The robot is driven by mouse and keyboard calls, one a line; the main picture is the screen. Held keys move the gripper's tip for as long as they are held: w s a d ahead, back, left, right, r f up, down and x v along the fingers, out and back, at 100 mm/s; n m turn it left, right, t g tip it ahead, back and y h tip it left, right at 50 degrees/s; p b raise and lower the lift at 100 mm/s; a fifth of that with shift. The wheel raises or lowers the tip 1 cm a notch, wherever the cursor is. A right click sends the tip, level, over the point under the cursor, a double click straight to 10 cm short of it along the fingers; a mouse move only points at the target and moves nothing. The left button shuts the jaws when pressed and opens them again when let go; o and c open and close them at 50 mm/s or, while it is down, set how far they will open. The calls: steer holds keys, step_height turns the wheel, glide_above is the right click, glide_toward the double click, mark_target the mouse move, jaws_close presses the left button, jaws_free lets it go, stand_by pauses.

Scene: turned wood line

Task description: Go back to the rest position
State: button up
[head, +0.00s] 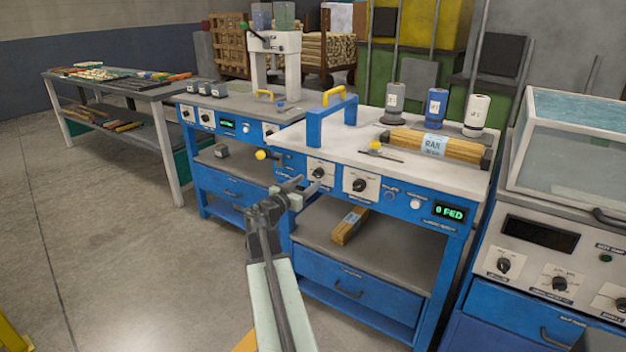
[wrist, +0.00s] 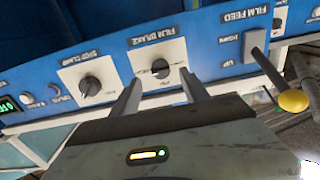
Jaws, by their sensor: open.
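My gripper (head: 304,188) is open and empty in the head view, held out in front of the blue workbench. In the wrist view its two fingers (wrist: 158,98) are apart, with nothing between them. They point at the blue control panel (wrist: 110,55), close to the film brake knob (wrist: 160,68). Whether a fingertip touches the panel cannot be told. A dark knob (wrist: 90,86) sits to the left. The film feed lever with a yellow ball end (wrist: 292,101) is to the right, and it also shows in the head view (head: 262,154).
The bench top (head: 380,125) carries a blue frame (head: 330,118), several cylinders and a labelled wood bundle (head: 434,145). Another bundle (head: 349,226) lies on the shelf below. A glass-topped machine (head: 570,150) stands at right. Open floor (head: 110,240) lies to the left.

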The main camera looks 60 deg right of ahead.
steer(key=a, duration=0.2)
steer(key=shift+a, duration=0.3)
